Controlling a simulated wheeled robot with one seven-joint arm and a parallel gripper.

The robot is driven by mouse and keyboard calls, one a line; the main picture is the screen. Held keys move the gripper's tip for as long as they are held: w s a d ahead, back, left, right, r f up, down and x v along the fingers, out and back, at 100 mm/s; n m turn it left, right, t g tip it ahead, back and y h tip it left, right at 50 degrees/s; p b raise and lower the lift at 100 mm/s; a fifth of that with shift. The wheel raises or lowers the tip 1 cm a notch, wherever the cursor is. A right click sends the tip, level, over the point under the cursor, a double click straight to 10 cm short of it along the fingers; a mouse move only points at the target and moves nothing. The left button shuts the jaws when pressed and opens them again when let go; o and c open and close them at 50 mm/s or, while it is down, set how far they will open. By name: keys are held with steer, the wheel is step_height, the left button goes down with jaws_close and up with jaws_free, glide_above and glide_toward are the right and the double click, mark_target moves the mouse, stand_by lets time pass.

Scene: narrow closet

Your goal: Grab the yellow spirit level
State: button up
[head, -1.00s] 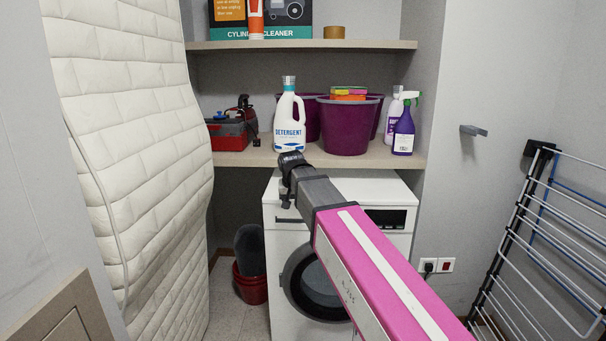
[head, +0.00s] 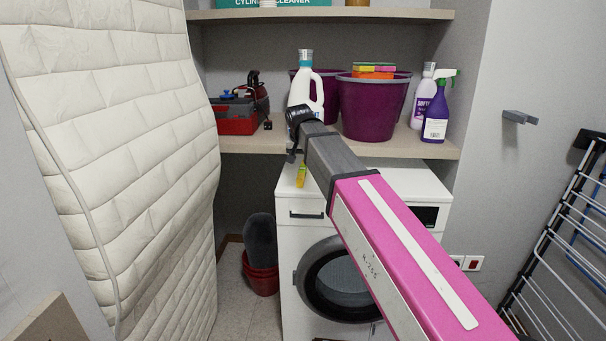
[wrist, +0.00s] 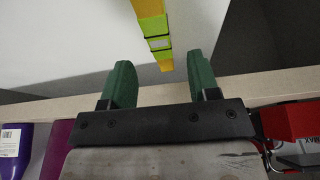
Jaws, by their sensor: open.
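The yellow spirit level (head: 301,175) lies on the white washing machine's top, below the shelf, partly hidden behind my arm in the head view. In the wrist view the level (wrist: 152,28) is a yellow bar with a bright green part, running out of the top of the picture. My gripper (wrist: 160,78) has its two green fingers spread, with nothing between them. The level's near end lies beyond the fingertips, roughly in line with the gap. In the head view my gripper (head: 292,154) is small and dark at the shelf's front edge, in front of the detergent bottle.
The washing machine (head: 300,245) stands under a shelf (head: 245,143). The shelf holds a red toolbox (head: 236,122), a white detergent bottle (head: 304,80), purple buckets (head: 368,110) and a purple spray bottle (head: 435,115). A quilted mattress (head: 120,150) stands left; a drying rack (head: 565,240) stands right.

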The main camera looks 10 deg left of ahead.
mark_target(303, 168)
steer(key=shift+x, duration=2.9)
steer(key=shift+s, duration=0.2)
jaws_close()
